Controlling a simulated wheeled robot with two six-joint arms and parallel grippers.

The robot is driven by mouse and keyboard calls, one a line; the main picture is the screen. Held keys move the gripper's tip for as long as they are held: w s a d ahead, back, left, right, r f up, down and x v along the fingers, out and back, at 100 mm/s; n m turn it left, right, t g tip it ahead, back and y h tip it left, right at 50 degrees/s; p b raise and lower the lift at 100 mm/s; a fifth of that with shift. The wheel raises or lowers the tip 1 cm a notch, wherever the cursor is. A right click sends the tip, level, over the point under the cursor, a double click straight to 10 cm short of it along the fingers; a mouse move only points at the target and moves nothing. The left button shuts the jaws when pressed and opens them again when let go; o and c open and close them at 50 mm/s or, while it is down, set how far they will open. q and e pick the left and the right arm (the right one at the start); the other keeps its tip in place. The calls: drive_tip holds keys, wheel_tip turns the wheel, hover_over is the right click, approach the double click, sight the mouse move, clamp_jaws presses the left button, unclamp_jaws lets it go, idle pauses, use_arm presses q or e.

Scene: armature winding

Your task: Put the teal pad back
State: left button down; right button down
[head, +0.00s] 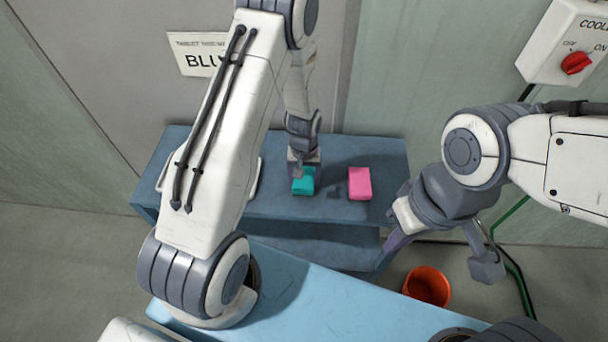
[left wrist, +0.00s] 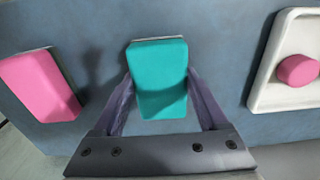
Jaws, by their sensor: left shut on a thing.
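The teal pad (head: 303,186) is at the blue shelf, left of the pink pad. In the left wrist view the teal pad (left wrist: 158,78) sits between both fingers of my left gripper, with a thin pale edge showing at its far side. My left gripper (head: 303,172) points down and is shut on the pad; it also shows in the left wrist view (left wrist: 160,108). I cannot tell whether the pad touches the surface below. My right gripper (head: 396,240) hangs to the right of the shelf, apart from the pads; its jaw opening is not clear.
The pink pad (head: 360,183) lies on the blue shelf (head: 390,157). A white tray (left wrist: 262,92) with a round pink piece (left wrist: 297,70) is on the other side, mostly hidden by my left arm in the head view. An orange bucket (head: 428,286) stands on the floor.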

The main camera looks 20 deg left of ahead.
use_arm(q)
unclamp_jaws()
drive_tip(key=shift+f, duration=0.1)
